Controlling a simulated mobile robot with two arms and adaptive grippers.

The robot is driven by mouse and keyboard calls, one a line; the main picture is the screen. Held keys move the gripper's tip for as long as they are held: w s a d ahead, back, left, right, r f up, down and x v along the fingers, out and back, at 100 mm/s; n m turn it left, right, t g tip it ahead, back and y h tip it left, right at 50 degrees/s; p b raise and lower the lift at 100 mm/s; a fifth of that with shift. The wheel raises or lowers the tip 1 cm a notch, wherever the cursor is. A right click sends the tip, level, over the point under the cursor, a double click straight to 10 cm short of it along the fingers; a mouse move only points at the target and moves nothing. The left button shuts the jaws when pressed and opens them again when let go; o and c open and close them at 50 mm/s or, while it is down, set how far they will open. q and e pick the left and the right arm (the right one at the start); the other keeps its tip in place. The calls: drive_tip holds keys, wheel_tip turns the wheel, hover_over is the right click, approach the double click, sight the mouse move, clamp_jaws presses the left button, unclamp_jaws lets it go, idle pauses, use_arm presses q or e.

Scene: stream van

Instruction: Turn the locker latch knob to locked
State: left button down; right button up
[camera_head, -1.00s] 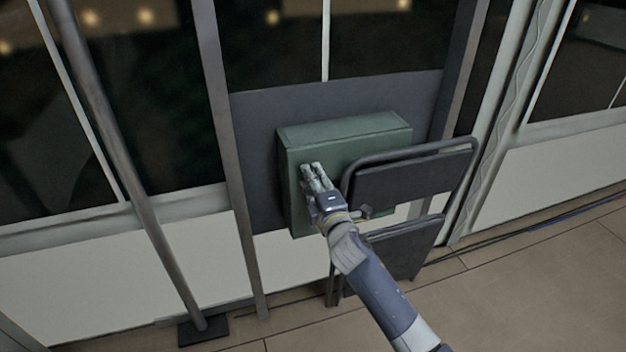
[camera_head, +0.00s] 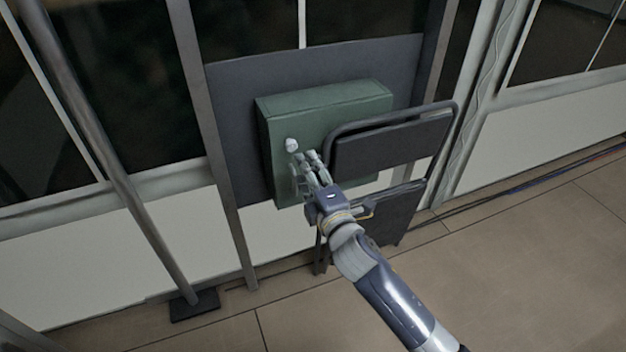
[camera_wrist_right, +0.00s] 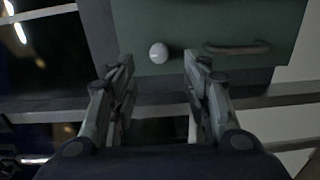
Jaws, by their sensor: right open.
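The green locker (camera_head: 345,112) is fixed against a dark grey panel. Its pale round latch knob (camera_head: 291,145) shows on the left part of its front. My right gripper (camera_head: 304,165) is open and empty, just below and right of the knob in the head view. In the right wrist view the knob (camera_wrist_right: 158,53) appears centred a little beyond the open fingertips (camera_wrist_right: 157,68), not held. A bar handle (camera_wrist_right: 237,48) sits right of the knob on the locker front (camera_wrist_right: 205,20). The knob's turn position cannot be told. My left gripper is not in view.
A dark folding chair (camera_head: 392,145) stands close in front of the locker's right side, near my right arm. A slanted pole (camera_head: 135,200) with a black foot (camera_head: 194,305) stands left. Cables (camera_head: 540,178) run along the wall; floor at right is clear.

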drive_tip(key=shift+v, duration=1.55)
